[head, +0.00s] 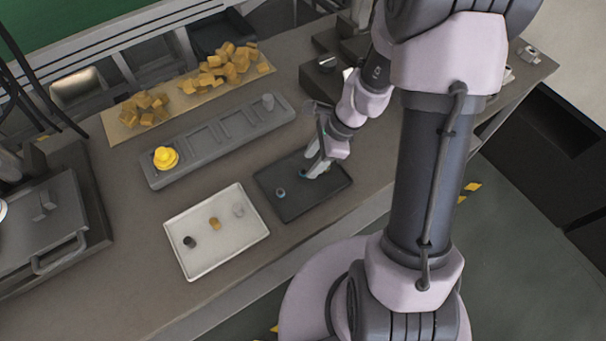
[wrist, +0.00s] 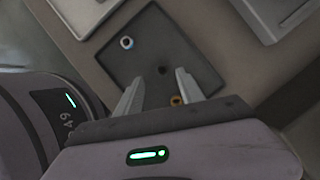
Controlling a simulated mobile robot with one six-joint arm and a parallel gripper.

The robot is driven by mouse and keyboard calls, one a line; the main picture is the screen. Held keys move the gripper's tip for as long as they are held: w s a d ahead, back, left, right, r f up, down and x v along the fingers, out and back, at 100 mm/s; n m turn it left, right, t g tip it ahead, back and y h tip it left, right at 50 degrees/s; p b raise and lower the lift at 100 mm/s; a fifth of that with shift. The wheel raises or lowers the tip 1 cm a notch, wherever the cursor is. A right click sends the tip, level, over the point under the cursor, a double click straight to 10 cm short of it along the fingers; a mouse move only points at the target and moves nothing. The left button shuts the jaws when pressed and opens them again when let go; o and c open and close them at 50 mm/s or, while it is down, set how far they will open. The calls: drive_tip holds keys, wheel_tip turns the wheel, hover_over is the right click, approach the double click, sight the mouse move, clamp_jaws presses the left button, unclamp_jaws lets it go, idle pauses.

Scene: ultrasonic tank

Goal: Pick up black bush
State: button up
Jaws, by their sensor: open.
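A small dark round piece, which looks like a black bush (wrist: 163,70), lies on the dark tray (wrist: 150,22) in the wrist view. It shows between and just beyond my fingertips.
A white tray (head: 231,254) to the left holds a black piece (head: 190,242), an orange piece (head: 215,223) and a pale piece (head: 238,210). Behind is a grey rack (head: 200,148) with yellow rings (head: 165,158). Yellow-brown blocks (head: 228,63) lie farther back.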

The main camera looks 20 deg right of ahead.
sight(304, 171)
drive_tip(key=b+x, duration=0.1)
drive_tip(key=x, duration=0.1)
drive_tip(key=b+x, duration=0.2)
drive_tip(key=x, duration=0.1)
drive_tip(key=shift+w+f, duration=0.15)
drive_tip(key=shift+w, duration=0.1)
drive_tip(key=shift+c, duration=0.5)
clamp_jaws()
drive_tip(key=shift+r, duration=0.25)
